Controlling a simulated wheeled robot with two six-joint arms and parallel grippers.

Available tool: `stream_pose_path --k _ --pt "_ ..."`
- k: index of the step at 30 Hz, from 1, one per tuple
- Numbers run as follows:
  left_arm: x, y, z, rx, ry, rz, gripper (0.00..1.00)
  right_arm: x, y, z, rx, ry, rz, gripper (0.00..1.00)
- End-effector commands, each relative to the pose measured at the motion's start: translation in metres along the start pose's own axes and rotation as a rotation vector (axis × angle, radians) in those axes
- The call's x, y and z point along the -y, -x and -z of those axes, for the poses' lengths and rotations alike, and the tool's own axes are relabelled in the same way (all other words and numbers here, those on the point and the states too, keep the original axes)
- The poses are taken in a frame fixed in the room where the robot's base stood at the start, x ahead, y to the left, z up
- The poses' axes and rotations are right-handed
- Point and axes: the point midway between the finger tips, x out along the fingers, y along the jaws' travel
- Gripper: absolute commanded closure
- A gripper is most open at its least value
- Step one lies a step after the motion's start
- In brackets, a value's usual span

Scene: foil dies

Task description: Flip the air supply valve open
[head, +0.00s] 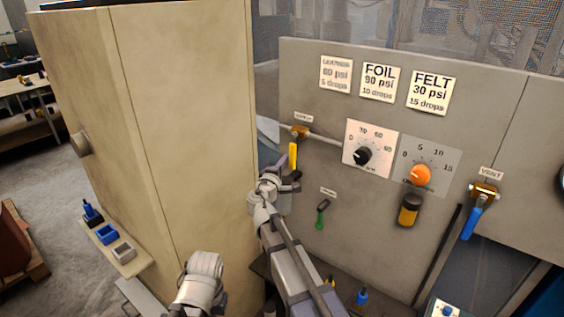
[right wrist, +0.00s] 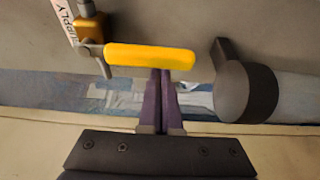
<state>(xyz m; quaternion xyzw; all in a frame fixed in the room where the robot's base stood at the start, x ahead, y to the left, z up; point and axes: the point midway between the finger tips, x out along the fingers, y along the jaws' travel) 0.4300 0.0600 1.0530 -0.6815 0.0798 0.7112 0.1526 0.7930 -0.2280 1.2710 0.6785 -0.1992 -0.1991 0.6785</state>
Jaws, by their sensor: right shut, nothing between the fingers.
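The air supply valve has a brass body (head: 300,131) on the grey panel, under a small label that reads SUPPLY in the right wrist view. Its yellow lever (head: 293,157) hangs down from the body, across the pipe line. In the right wrist view the yellow lever (right wrist: 150,57) lies sideways just beyond my fingertips. My right gripper (head: 284,177) is at the lever's lower end. Its purple fingers (right wrist: 161,78) are together and empty, meeting the lever's edge in the picture; I cannot tell if they touch it. My left gripper is not in view.
A beige cabinet (head: 185,120) stands close to the left of the panel. The panel also carries a black dial knob (head: 362,156), an orange knob (head: 421,174), a green lever (head: 322,215) and a blue vent lever (head: 472,222). A dark round part (right wrist: 245,90) sits right of my fingers.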

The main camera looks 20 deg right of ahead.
Motion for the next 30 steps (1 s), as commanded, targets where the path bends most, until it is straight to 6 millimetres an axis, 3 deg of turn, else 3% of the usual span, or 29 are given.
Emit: stream_pose_path --k 20,30 --pt "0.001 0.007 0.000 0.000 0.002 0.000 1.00 0.000 0.003 -0.009 0.002 0.086 0.032 1.00" --pt "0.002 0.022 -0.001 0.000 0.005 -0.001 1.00 -0.003 0.009 -0.025 0.003 0.250 0.091 1.00"
